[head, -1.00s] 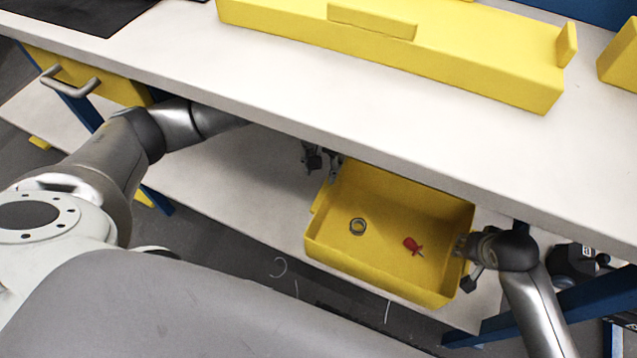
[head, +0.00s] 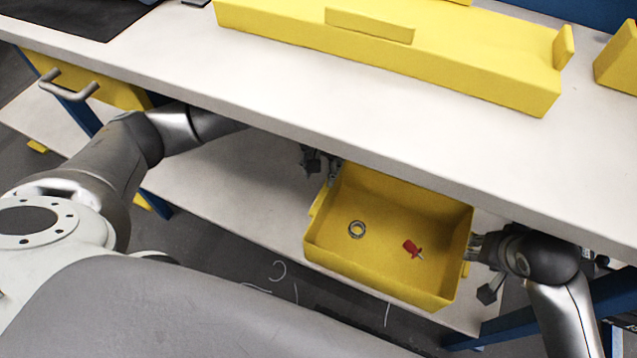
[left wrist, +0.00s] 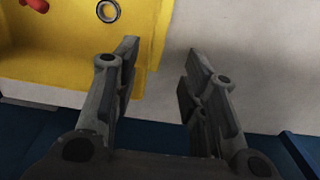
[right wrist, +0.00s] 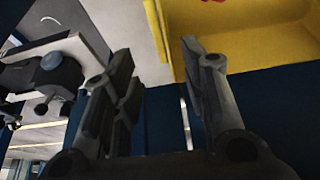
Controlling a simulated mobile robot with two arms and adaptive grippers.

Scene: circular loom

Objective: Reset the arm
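My left gripper (head: 322,163) is at the left side of the yellow bin, partly hidden under the tabletop edge. In the left wrist view its fingers (left wrist: 160,75) are spread apart with nothing between them, beside the bin wall. My right gripper (head: 476,248) is just outside the bin's right side. In the right wrist view its fingers (right wrist: 162,80) are apart and empty, near the yellow wall. The yellow bin (head: 372,285) sits on the lower shelf, holding a metal ring (head: 357,229) and a red part (head: 412,248).
The white tabletop (head: 270,95) overhangs both arms. A long yellow box (head: 460,75) lies on it. A yellow drawer with a handle (head: 68,88) is at the left. Blue table legs (head: 480,335) stand at the right. The lower shelf (head: 225,195) is clear left of the bin.

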